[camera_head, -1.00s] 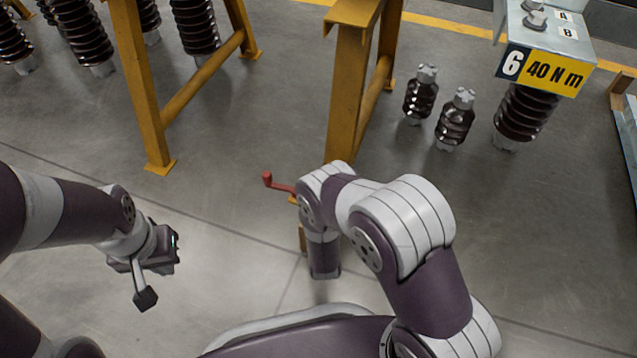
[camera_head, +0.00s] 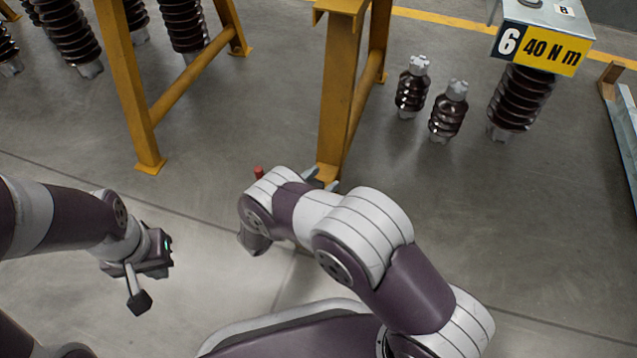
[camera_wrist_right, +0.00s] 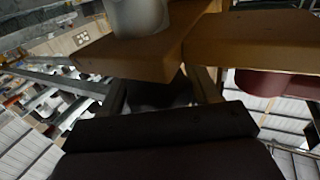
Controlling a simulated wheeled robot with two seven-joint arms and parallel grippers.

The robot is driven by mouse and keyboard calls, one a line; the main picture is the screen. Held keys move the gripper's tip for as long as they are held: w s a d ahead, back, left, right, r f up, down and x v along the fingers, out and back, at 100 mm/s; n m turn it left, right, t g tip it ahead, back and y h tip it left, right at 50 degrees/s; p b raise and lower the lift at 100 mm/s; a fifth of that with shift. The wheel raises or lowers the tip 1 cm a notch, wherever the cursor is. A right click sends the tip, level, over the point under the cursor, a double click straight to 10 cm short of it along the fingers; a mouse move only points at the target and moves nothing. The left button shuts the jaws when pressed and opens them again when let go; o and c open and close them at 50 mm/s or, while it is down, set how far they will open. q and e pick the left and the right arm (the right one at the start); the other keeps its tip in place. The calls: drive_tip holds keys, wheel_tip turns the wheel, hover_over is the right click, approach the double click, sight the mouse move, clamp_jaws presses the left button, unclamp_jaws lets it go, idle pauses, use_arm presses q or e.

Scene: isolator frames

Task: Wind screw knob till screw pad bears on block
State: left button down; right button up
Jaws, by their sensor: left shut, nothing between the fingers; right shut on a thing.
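A red-brown rounded part (camera_wrist_right: 265,84) shows at the right. In the head view the tip of a red handle (camera_head: 259,172) shows behind my right arm. The screw pad and block cannot be made out. My left gripper (camera_head: 168,250) is shut and empty at the left, away from the red handle.
A yellow trestle leg (camera_head: 343,90) stands just behind my right arm, another yellow trestle (camera_head: 125,90) at the left. Dark ribbed insulators (camera_head: 411,88) stand on the floor at the right, near a "6 40 N m" sign (camera_head: 540,48). Floor between the trestles is open.

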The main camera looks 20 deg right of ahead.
drive_tip(key=shift+d+m+g+h, duration=0.1)
drive_tip(key=shift+m+g+h, duration=0.35)
drive_tip(key=shift+g, duration=0.25)
drive_tip(key=o, duration=1)
drive_tip(key=shift+c, duration=0.2)
drive_tip(key=shift+s+a+r, duration=0.1)
drive_tip(key=shift+a, duration=0.1)
drive_tip(key=p+v, duration=0.4)
drive_tip(key=v, duration=0.8)
